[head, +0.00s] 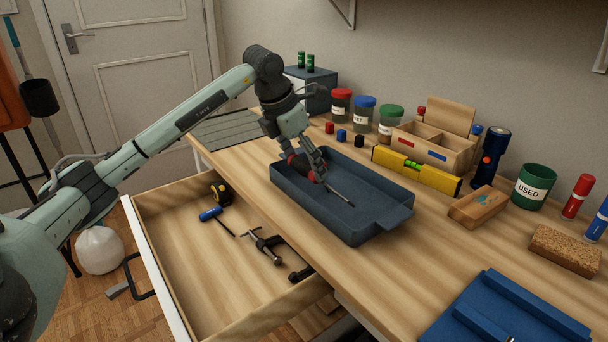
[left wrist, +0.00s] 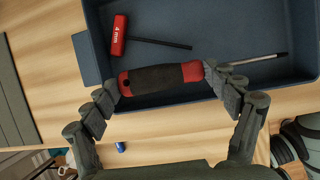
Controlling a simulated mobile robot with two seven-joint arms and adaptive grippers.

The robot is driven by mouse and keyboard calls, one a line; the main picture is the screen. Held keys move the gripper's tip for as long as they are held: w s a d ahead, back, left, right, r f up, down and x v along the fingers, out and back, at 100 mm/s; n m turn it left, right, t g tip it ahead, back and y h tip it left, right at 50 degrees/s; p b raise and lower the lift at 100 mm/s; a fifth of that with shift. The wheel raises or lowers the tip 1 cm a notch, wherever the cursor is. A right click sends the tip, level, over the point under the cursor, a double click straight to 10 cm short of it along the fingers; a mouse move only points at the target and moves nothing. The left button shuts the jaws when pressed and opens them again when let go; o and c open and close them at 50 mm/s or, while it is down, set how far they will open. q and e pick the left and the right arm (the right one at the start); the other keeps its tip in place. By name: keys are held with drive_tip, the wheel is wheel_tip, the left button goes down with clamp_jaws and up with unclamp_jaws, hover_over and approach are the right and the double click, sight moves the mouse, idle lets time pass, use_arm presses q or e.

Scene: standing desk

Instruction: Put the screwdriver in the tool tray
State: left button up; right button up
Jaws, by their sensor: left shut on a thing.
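The screwdriver has a red and black handle (left wrist: 162,78) and a thin metal shaft (head: 340,194). My left gripper (head: 308,168) is shut on its handle, one finger at each end in the left wrist view (left wrist: 170,90). The shaft points to the right over the tool tray. The blue-grey tool tray (head: 360,236) lies on the desk below; I cannot tell whether the screwdriver touches it. A red-handled 4 mm hex key (left wrist: 118,36) lies in the tray in the left wrist view. My right gripper is not in view.
The open drawer (head: 180,278) holds a tape measure (head: 221,193), a blue-handled tool (head: 210,214) and a clamp (head: 262,245). Behind the tray stand a yellow level (head: 416,171), jars and a wooden box (head: 434,148). A wooden block (head: 478,207) is to the right.

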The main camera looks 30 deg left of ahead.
use_arm(q)
drive_tip(key=shift+f, duration=2.05)
drive_tip(key=o, duration=1)
drive_tip(key=shift+f, duration=0.1)
drive_tip(key=v, duration=1.2)
